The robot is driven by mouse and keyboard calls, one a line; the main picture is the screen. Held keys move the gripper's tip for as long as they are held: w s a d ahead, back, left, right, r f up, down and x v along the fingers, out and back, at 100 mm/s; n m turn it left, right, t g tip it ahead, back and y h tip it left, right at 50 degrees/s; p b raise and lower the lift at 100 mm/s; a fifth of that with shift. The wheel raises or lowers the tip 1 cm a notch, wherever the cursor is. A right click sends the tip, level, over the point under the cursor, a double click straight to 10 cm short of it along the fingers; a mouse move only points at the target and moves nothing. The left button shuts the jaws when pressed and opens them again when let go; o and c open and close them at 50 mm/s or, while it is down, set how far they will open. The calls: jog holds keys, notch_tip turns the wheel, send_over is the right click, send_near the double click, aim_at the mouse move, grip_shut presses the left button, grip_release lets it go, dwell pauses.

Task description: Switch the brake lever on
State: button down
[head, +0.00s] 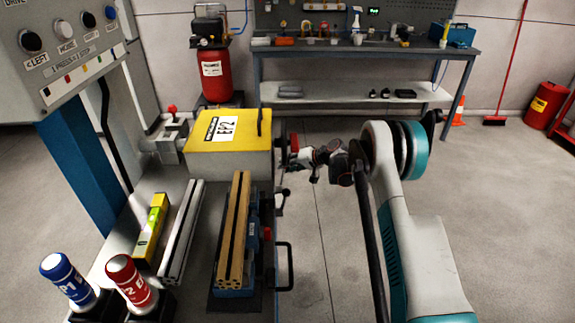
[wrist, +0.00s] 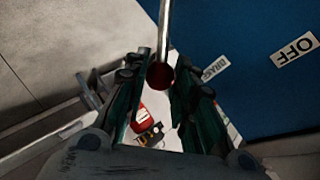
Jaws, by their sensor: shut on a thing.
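The brake lever (wrist: 165,35) shows in the wrist view as a thin metal rod with a dark reddish ball knob at its end. It stands in front of a blue panel (wrist: 240,70) with a "BRAKE" label and a white "OFF" label (wrist: 296,47) at the right. My gripper (wrist: 163,88) has its two fingers on either side of the knob and is shut on the lever. In the head view my gripper (head: 296,160) is just right of the bench edge, beside the yellow EP2 box (head: 237,133). The lever cannot be clearly made out there.
A red compressor (head: 215,75) and a workbench (head: 365,48) stand behind.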

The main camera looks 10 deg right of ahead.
dwell(0.3)
jog(key=c, duration=1.3)
grip_release()
jog(key=shift+w+f, duration=0.1)
jog(key=shift+c, duration=0.2)
jog(key=v, duration=1.2)
